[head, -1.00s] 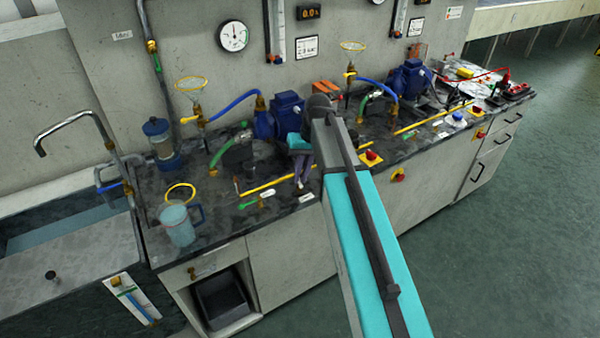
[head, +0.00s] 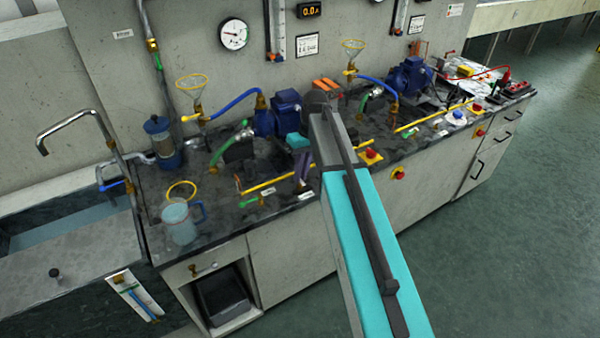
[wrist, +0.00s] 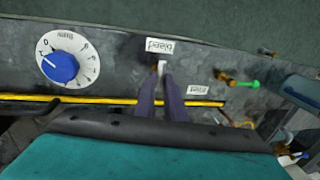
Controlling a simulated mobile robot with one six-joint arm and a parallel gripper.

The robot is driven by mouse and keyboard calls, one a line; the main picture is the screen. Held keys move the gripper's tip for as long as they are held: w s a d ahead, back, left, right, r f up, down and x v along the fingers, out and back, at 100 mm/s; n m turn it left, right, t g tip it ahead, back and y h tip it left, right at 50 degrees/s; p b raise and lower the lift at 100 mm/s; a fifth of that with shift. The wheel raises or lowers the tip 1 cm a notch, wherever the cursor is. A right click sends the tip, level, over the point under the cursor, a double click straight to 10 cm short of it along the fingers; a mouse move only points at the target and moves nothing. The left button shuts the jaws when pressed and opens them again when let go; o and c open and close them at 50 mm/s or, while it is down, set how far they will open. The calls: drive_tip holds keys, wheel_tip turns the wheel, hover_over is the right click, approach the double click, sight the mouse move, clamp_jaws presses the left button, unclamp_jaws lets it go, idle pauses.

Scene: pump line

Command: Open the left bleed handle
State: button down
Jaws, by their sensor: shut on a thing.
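My gripper (wrist: 160,92) has two dark purple fingers pointing down at the front part of the bench. The fingers are closed around a small pale handle (wrist: 161,67), the left bleed handle, beside the "bleed" label (wrist: 160,46) in the wrist view. Only the handle's tip shows, and the rest is hidden between the fingers. In the head view, my gripper (head: 303,166) is in front of the left blue pump (head: 286,112), partly covered by my arm. The handle cannot be made out there.
A green handle (wrist: 249,84) on a brass valve lies right of the fingers in the wrist view, near the "inlet" label (wrist: 198,89). A yellow pipe (wrist: 110,99) runs across behind. A dial with a blue knob (wrist: 61,67) is left. A jug (head: 180,222) stands by the sink.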

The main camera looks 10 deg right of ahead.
drive_tip(key=c, duration=1.8)
unclamp_jaws()
drive_tip(key=shift+r, duration=0.1)
drive_tip(key=shift+w+d+r+b, duration=0.15)
drive_tip(key=shift+d+r+b, duration=0.25)
drive_tip(key=shift+r, duration=1.8)
drive_tip(key=shift+w+d+r+b, duration=0.1)
drive_tip(key=shift+d+r+b, duration=0.3)
drive_tip(key=shift+r, duration=1.85)
drive_tip(key=shift+w+d+r+b, duration=0.2)
drive_tip(key=shift+d+r, duration=0.3)
drive_tip(key=shift+r, duration=1.7)
